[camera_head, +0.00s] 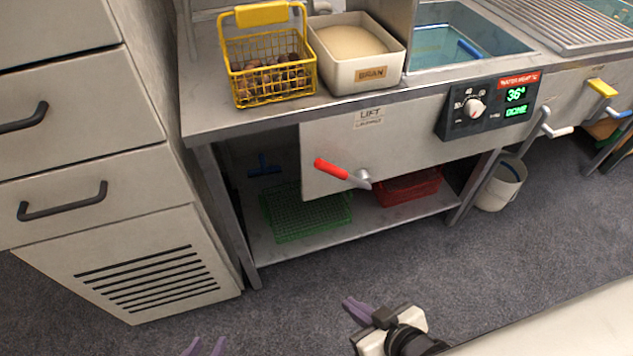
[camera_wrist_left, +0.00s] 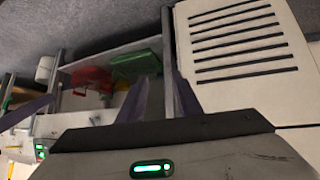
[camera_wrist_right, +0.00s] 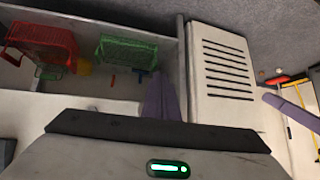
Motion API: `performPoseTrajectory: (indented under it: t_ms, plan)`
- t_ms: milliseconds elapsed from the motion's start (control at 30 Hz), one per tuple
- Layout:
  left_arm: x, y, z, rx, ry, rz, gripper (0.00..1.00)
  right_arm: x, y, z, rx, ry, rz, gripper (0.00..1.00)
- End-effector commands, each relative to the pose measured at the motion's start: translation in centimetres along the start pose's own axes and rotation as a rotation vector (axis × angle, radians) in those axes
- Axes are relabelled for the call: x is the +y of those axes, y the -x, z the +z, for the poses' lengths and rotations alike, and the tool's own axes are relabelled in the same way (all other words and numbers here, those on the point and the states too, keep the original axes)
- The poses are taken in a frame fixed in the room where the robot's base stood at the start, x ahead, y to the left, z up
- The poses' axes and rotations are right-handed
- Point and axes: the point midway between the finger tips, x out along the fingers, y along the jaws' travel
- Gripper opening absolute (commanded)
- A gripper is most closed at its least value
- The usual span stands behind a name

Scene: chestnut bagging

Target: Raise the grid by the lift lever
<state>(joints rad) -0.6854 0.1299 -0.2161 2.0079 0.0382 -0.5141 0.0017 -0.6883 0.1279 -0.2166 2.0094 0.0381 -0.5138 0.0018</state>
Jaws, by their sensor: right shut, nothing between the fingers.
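The lift lever (camera_head: 332,169) has a red grip and a metal shaft joined to a pivot on the front panel (camera_head: 410,145), below a LIFT label (camera_head: 369,117). Its grip points left and slightly up. The water bath (camera_head: 425,45) is at the top of the head view; I cannot make out a grid in it. My right gripper (camera_head: 357,311) is shut and empty, low in the head view and well apart from the lever. My left gripper (camera_head: 206,347) is at the bottom edge, its fingertips apart and empty. Its fingers (camera_wrist_left: 157,98) also show in the left wrist view.
A yellow basket of chestnuts (camera_head: 268,40) and a BRAN box (camera_head: 357,72) stand on the counter. Green (camera_head: 305,213) and red (camera_head: 408,187) crates are on the lower shelf. A drawer cabinet (camera_head: 90,170) stands left. The floor in front is clear.

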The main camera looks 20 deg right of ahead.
Motion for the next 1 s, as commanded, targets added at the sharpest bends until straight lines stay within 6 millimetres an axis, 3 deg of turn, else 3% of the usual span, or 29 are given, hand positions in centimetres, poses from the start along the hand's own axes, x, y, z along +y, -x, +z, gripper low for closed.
performPoseTrajectory:
  t_ms: [33,100,233,433,600,700,833,1000]
  plan:
    - [0.0,-0.1,-0.2,0.004,0.000,0.000,0.40,-0.1,0.1,0.3,-0.005,0.000,0.000,0.00]
    - [-0.1,-0.3,-0.1,0.006,-0.001,0.000,0.51,0.2,-0.2,0.1,0.007,0.041,0.009,0.00]
    - [-0.1,-1.2,0.7,0.011,0.004,0.002,0.51,1.6,-1.8,-1.9,0.080,0.314,0.075,0.00]
    - [0.0,-2.9,2.6,0.021,0.025,0.011,0.51,4.0,-4.3,-8.5,0.221,1.136,0.337,0.00]
    - [0.1,-3.7,3.8,0.024,0.035,0.017,0.51,4.0,-4.8,-13.6,0.240,1.783,0.612,0.00]
    - [0.0,-4.0,4.1,0.026,0.036,0.019,0.51,3.6,-4.8,-15.5,0.219,2.044,0.741,0.00]
    - [0.0,-3.9,4.0,0.033,0.038,0.021,0.51,3.2,-4.6,-16.8,0.191,2.225,0.837,0.00]
    - [0.0,-3.7,4.2,0.029,0.039,0.022,0.51,3.1,-4.5,-17.2,0.180,2.271,0.860,0.00]
